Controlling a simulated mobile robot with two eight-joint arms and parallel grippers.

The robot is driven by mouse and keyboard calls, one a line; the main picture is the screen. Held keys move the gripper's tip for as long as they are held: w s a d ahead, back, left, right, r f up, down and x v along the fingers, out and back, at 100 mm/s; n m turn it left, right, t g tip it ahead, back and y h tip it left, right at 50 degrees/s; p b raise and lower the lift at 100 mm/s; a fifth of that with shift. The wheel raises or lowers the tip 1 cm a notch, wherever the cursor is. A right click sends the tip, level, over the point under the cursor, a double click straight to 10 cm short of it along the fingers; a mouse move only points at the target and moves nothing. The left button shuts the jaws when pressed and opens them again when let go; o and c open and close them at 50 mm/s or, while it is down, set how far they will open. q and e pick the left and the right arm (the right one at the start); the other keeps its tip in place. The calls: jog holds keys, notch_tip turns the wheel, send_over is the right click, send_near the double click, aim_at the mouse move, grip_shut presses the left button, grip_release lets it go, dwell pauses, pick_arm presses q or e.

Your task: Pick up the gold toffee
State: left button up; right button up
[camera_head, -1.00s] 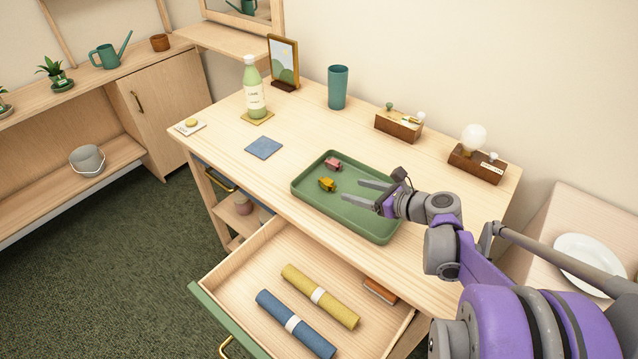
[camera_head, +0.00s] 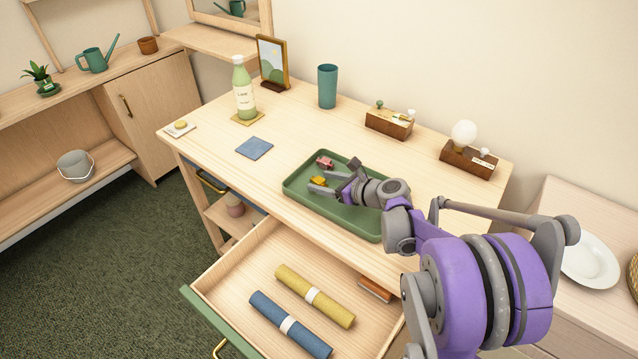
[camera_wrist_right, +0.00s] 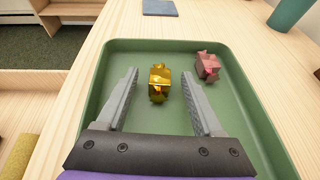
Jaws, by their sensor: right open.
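The gold toffee (camera_head: 318,181) lies on the green tray (camera_head: 372,232) on the desk. In the right wrist view the toffee (camera_wrist_right: 159,82) is a shiny gold wrapped piece, between and slightly beyond the tips of my open fingers, touching neither as far as I can see. My right gripper (camera_head: 317,184) is open and empty, low over the tray; its fingertips (camera_wrist_right: 160,72) point toward the toffee. A pink wrapped toffee (camera_head: 325,162) lies just behind it, and it also shows in the right wrist view (camera_wrist_right: 207,66) right of the fingers. My left gripper is not in view.
An open drawer (camera_head: 237,270) below the tray holds a yellow roll (camera_head: 315,296) and a blue roll (camera_head: 290,325). A bottle (camera_head: 245,92), a teal cup (camera_head: 327,86) and wooden blocks (camera_head: 389,122) stand behind the tray. The desk left of the tray is mostly clear.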

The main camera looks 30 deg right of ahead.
grip_shut()
dwell(0.3)
